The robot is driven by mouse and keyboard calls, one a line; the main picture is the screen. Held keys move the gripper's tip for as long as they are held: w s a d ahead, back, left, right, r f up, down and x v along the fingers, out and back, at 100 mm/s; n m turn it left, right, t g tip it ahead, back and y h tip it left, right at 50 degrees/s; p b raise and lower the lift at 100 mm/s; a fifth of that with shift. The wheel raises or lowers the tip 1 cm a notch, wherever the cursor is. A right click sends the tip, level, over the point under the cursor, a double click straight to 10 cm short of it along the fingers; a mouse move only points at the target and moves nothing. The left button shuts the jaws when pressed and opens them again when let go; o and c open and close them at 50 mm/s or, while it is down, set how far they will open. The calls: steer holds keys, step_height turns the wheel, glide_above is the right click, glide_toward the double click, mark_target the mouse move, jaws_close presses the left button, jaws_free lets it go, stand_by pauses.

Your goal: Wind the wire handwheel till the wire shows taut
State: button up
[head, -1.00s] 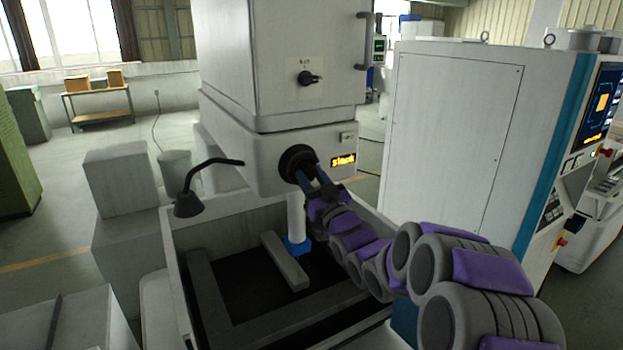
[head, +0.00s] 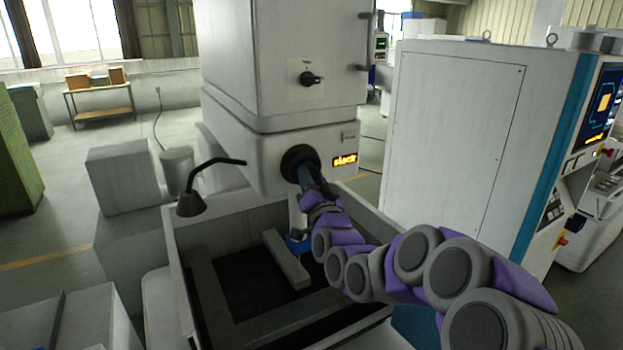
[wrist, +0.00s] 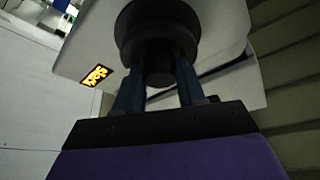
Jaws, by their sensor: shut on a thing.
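The black wire handwheel (head: 299,161) is on the front of the white machine head (head: 250,158), above the work tank. My gripper (head: 308,180) is at the handwheel and shut on its hub. In the wrist view the blue fingers of my gripper (wrist: 157,85) sit on either side of the dark round hub of the handwheel (wrist: 160,45). A small display (head: 344,161) right of the handwheel shows orange letters reading "slack". The display also shows in the wrist view (wrist: 96,76), tilted.
A dark knob (head: 312,78) is on the panel above. A lamp on a bent arm (head: 192,203) stands at the left. The tank rim (head: 175,265) lies below my arm, with a grey bar (head: 287,260) inside. A white cabinet (head: 455,140) stands close on the right.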

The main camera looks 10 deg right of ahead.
steer(key=shift+m, duration=0.3)
steer(key=o, duration=1)
steer(key=shift+o, duration=0.2)
steer(key=shift+s, duration=0.1)
steer(key=b+v, duration=1.5)
steer(key=v, duration=0.2)
